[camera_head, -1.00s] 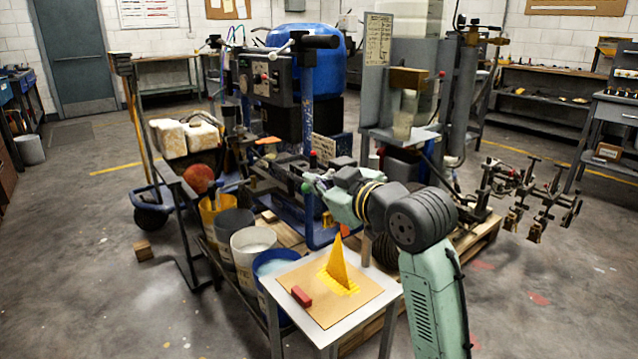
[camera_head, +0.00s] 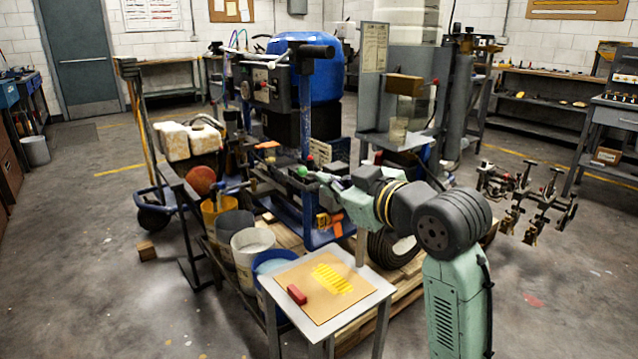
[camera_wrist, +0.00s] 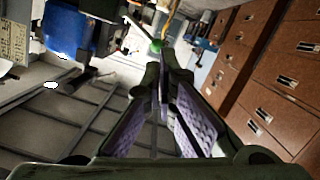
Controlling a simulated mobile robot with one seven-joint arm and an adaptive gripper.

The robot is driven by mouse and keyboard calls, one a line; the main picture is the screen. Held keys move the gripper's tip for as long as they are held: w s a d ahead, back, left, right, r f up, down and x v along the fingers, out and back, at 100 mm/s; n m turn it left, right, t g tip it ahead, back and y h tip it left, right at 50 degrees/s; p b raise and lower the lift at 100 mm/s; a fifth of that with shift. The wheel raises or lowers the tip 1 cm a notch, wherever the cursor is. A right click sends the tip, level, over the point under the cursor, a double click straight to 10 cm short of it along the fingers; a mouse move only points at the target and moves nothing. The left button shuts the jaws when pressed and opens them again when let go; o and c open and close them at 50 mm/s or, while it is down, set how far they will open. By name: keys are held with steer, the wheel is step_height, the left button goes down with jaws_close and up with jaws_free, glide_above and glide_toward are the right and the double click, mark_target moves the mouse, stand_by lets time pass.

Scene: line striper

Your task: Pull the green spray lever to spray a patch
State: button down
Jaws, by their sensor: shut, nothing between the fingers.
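The green spray lever knob (camera_head: 303,171) sits at the front of the blue-framed line striper (camera_head: 305,130). My gripper (camera_head: 322,178) is just right of the knob in the head view. In the wrist view, the green knob (camera_wrist: 155,46) is just beyond my fingertips (camera_wrist: 158,68), which are close together with nothing between them. I cannot tell whether they touch the knob. Below, a tan board (camera_head: 300,276) lies on a small white table (camera_head: 360,276). It bears a yellow striped patch (camera_head: 332,279). No spray is visible in the air.
A red block (camera_head: 297,294) lies on the board's left edge. Several buckets, including a white one (camera_head: 252,262), stand left of the table. A grey stand (camera_head: 400,140) is behind my arm.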

steer(key=shift+v, duration=2.3)
steer(key=shift+r, duration=0.1)
